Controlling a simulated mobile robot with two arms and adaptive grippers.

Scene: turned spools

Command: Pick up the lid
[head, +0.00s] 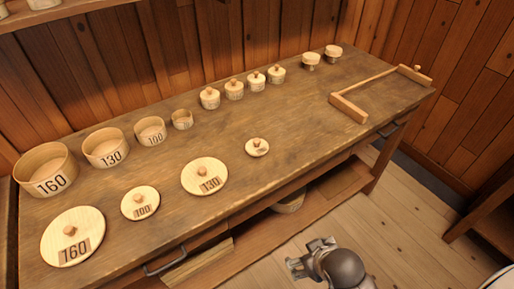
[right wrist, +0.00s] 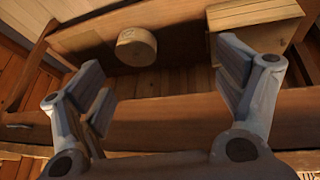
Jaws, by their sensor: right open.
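Several round wooden lids with knobs lie flat along the front of the bench: lid 160 (head: 90,222), lid 100 (head: 127,208), lid 130 (head: 190,182) and a small lid (head: 249,151) with an unreadable label. Which lid is meant I cannot tell. My right gripper (head: 304,256) is in front of the bench, apart from every lid. In the right wrist view its jaws (right wrist: 165,82) are spread, with nothing between them, facing the lower shelf. My left gripper is not in view.
Open round boxes 160 (head: 53,188), 130 (head: 116,160), 100 (head: 150,140) and a smaller one (head: 182,125) stand behind the lids. Several small lidded boxes stand farther back. A wooden frame (head: 349,110) lies at right. A round box (right wrist: 128,54) sits on the lower shelf.

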